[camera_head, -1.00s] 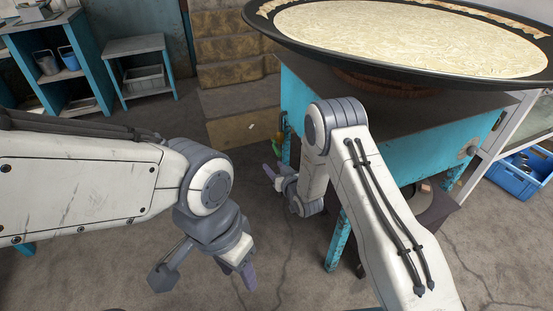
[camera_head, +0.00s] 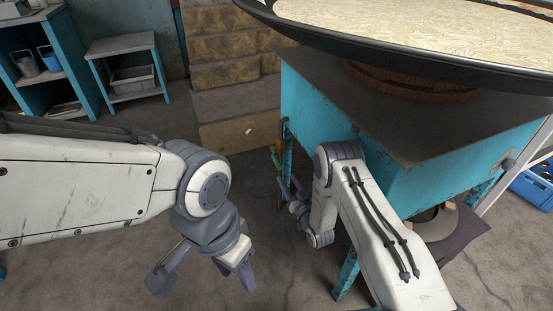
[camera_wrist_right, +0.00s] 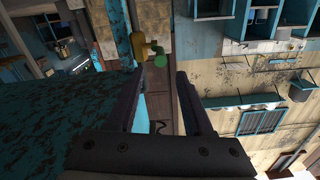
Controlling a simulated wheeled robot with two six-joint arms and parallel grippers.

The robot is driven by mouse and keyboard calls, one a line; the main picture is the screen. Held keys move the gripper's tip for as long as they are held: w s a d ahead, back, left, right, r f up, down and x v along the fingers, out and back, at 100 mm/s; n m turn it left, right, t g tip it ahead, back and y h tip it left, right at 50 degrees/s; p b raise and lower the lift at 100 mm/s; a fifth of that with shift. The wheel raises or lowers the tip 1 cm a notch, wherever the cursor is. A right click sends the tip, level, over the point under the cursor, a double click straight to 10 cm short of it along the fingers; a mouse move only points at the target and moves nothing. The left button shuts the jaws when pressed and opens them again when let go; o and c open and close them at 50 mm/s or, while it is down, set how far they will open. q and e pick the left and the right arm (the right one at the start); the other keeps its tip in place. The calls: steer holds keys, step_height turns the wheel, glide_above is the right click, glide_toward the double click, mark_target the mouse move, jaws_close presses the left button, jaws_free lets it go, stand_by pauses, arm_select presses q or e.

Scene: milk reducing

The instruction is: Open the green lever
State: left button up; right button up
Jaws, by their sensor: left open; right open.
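The green lever (camera_head: 275,160) sits on a brass valve at the near left side of the blue stand (camera_head: 315,110). In the right wrist view the lever's rounded green end (camera_wrist_right: 160,61) shows beside the brass valve body (camera_wrist_right: 140,46), ahead of my fingers. My right gripper (camera_head: 291,189) is close to the lever, just below it in the head view. In the wrist view its open fingers (camera_wrist_right: 159,75) frame the lever with nothing between them; I cannot see contact. My left gripper (camera_head: 242,275) hangs open and empty over the floor, well away from the lever.
A wide dark pan (camera_head: 400,50) of pale liquid overhangs the blue stand above my right arm. Stone steps (camera_head: 230,75) rise behind the lever. A blue shelf (camera_head: 85,60) and small table (camera_head: 122,45) stand far left. A blue crate (camera_head: 533,188) lies at right. Floor at centre is clear.

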mark_target(274, 158)
steer(key=b+x, duration=0.3)
steer(key=x, duration=0.6)
steer(key=shift+w+a+f+b, duration=0.1)
steer(key=shift+w+a+b, duration=0.1)
steer(key=shift+b, duration=0.15)
steer(key=shift+w, duration=0.45)
jaws_close()
steer(key=shift+a, duration=0.1)
stand_by(0.5)
